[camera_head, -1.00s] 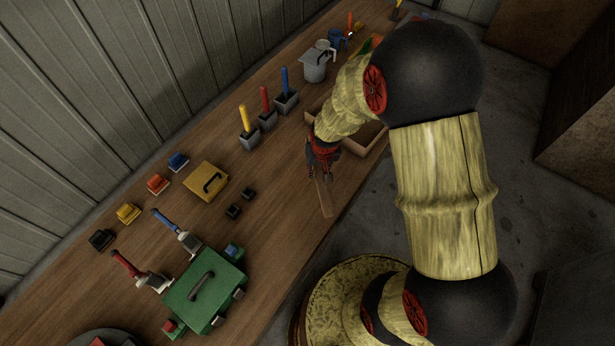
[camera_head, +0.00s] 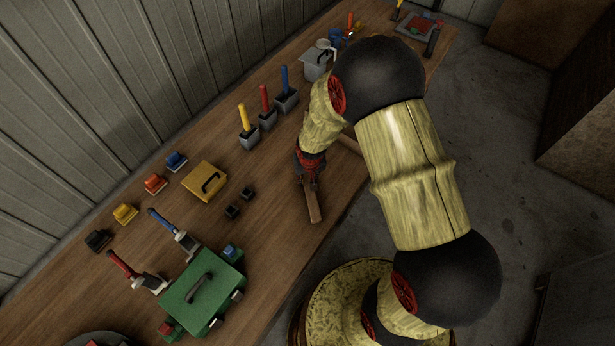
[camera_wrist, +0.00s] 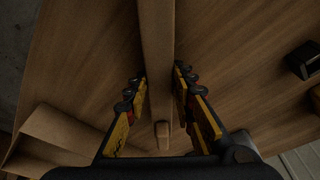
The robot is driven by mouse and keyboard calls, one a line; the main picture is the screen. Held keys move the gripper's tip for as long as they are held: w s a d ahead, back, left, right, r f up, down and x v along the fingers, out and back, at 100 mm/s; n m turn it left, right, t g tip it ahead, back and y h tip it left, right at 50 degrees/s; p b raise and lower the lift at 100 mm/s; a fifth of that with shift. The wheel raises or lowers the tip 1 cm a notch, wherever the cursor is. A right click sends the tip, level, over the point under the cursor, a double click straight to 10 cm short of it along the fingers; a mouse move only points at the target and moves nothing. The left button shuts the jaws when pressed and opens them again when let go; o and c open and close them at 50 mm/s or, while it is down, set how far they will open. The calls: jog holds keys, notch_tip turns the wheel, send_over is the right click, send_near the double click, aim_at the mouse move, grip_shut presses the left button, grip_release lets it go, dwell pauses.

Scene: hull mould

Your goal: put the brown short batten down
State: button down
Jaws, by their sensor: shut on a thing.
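The brown short batten (camera_head: 314,206) is a plain wooden bar above the workbench in the head view, its free end toward the bench's front edge. My gripper (camera_head: 309,178) is shut on it. In the wrist view the batten (camera_wrist: 157,50) runs upward between the two fingers of my gripper (camera_wrist: 160,88). A small end face shows lower down between the fingers. I cannot tell whether the batten touches the bench top. My arm hides part of the bench behind it.
A brown open box (camera_head: 349,145) stands behind my wrist and shows at lower left in the wrist view (camera_wrist: 60,135). The bench (camera_head: 270,243) around the batten is clear.

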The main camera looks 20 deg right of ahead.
jog(key=shift+f+b, duration=0.4)
jog(key=shift+f, duration=0.2)
jog(key=c, duration=1.5)
grip_release()
